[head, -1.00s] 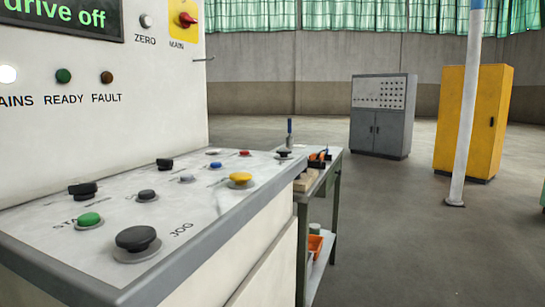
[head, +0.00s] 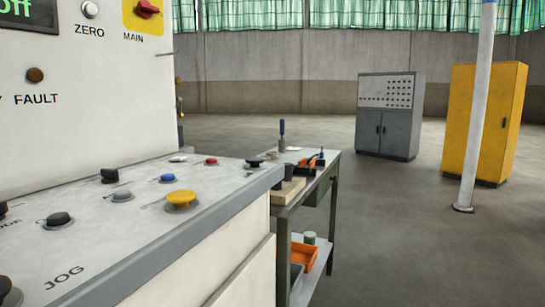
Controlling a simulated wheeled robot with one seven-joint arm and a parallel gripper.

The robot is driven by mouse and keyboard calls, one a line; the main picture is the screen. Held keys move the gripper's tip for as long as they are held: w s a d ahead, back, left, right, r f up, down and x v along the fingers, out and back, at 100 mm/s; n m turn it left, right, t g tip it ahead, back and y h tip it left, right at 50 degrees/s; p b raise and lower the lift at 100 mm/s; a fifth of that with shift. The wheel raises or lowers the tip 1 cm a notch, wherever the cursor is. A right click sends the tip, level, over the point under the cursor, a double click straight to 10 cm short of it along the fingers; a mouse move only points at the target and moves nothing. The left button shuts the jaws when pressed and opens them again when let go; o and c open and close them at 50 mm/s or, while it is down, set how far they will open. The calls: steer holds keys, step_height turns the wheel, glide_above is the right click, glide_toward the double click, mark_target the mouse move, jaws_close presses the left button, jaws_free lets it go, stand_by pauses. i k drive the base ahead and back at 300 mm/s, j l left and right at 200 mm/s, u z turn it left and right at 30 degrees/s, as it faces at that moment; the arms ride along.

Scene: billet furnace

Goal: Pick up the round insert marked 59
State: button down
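I cannot make out a round insert marked 59 in the head view. A workbench (head: 285,211) stands beyond the control desk, partly hidden by it. On its top are a blue-handled tool (head: 282,135), a light wooden block (head: 288,191) and some orange and black items (head: 313,163), too small to read any marking. My gripper is not in view.
The control desk (head: 150,215) with several buttons and knobs fills the left foreground. An orange bin (head: 304,256) sits on the bench's lower shelf. A grey cabinet (head: 389,115), a yellow cabinet (head: 485,122) and a white post (head: 477,110) stand behind. The floor at right is clear.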

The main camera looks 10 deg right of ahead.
mark_target(274, 154)
steer(key=i+l+z, duration=0.2)
steer(key=i+l, duration=0.5)
steer(key=i+j, duration=0.05)
steer(key=i, duration=0.05)
